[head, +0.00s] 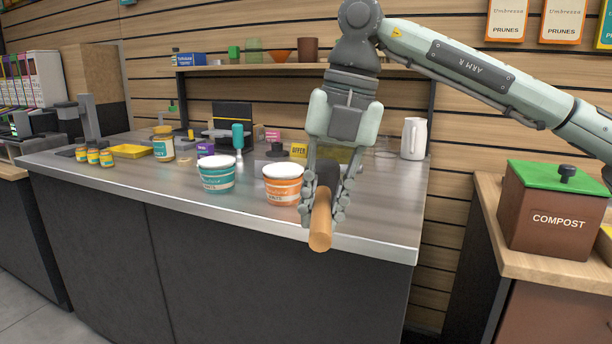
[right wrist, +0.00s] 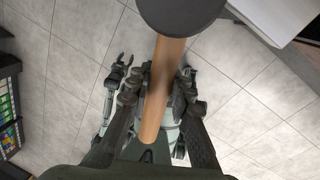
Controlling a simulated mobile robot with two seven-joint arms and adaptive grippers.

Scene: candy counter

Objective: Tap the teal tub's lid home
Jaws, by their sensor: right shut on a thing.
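The teal tub (head: 216,178) stands on the counter in the head view, left of the orange tub (head: 283,190). A white lid (head: 216,161) sits on top of the teal tub; I cannot tell how fully it is seated. My right gripper (head: 325,198) is shut on a mallet's wooden handle (head: 320,228), in front and to the right of the orange tub. The mallet's dark head (right wrist: 181,14) and handle show in the right wrist view. The mallet is apart from the teal tub. My left gripper (right wrist: 125,62) shows small in the right wrist view, its fingers apart.
The orange tub has a white lid and stands close to the mallet. Behind the tubs are a teal-handled tool (head: 238,140), a jar (head: 163,144), a yellow tray (head: 129,151) and a white jug (head: 413,138). A compost bin (head: 552,212) stands at the right. The counter's front strip is clear.

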